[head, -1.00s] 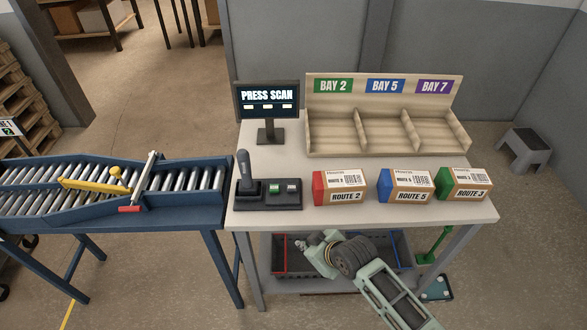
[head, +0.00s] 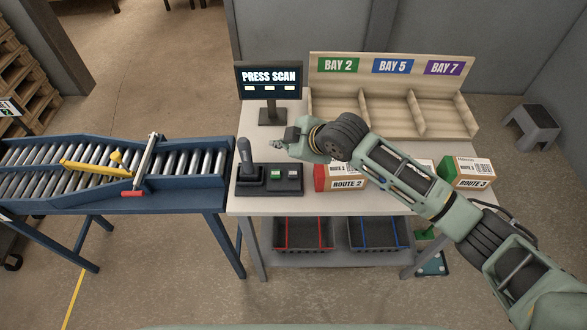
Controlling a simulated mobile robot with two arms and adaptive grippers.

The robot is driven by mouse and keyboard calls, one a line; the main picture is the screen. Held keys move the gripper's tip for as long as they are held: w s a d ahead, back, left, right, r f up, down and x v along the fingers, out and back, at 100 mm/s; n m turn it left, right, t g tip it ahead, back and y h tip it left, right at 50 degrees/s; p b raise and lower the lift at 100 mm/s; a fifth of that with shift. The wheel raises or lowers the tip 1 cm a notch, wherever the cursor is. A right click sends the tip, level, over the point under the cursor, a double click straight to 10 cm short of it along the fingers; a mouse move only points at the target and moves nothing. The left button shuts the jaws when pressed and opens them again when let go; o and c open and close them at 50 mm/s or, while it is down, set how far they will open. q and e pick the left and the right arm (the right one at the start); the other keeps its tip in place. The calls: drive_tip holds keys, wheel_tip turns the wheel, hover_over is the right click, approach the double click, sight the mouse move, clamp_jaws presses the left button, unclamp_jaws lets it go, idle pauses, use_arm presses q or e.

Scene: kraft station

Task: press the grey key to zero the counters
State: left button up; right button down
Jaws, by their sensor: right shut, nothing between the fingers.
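The grey key (head: 292,174) is the right one of two keys on a dark control box (head: 270,189) at the table's left front. The green key (head: 277,174) sits to its left. My right gripper (head: 276,145) is shut and empty. In the picture it shows just above and behind the two keys, apart from them, pointing left. My right arm reaches in from the lower right across the table. My left gripper is not in view. A monitor (head: 269,78) behind the box reads PRESS SCAN.
A scanner handle (head: 244,152) stands at the box's left. The Route 2 box (head: 343,183) and Route 3 box (head: 467,173) stand to the right; my arm hides most of the one between. A wooden bay rack (head: 392,66) stands behind. A roller conveyor (head: 115,185) adjoins on the left.

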drive_tip(key=shift+s, duration=0.15)
drive_tip(key=b, duration=0.7)
hover_over(293, 174)
drive_tip(key=a, duration=0.2)
drive_tip(key=f, duration=0.7)
drive_tip(key=shift+s+d, duration=0.15)
drive_tip(key=shift+s, duration=0.1)
drive_tip(key=shift+f+b, duration=0.4)
drive_tip(key=shift+f, duration=0.45)
drive_tip(key=shift+f, duration=0.2)
drive_tip(key=shift+f, duration=0.25)
drive_tip(key=shift+f, duration=0.55)
drive_tip(key=shift+r, duration=0.1)
idle(0.4)
drive_tip(key=shift+r+p, duration=0.75)
drive_tip(key=shift+r, duration=0.1)
